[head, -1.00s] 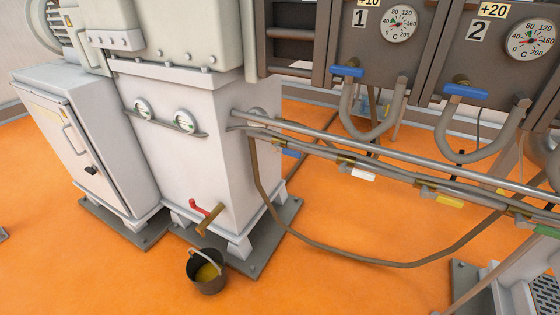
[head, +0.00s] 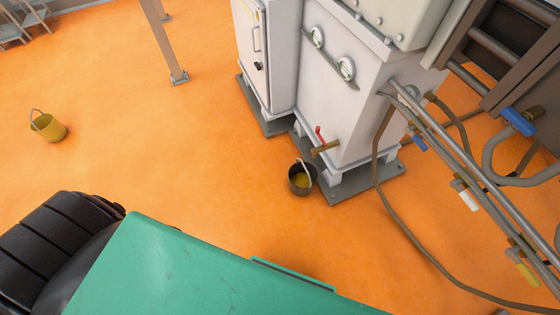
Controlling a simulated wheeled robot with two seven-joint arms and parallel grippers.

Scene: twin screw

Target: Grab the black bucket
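The black bucket (head: 301,184) stands upright on the orange floor near the middle of the head view. Neither of my grippers is in view, and nothing touches the bucket from my side.
A yellow bucket (head: 47,128) stands on open floor at the far left. The machine's grey base plate (head: 365,182) lies right of the black bucket. A hose (head: 388,200) and pipes cross the right side. The floor left of the black bucket is clear.

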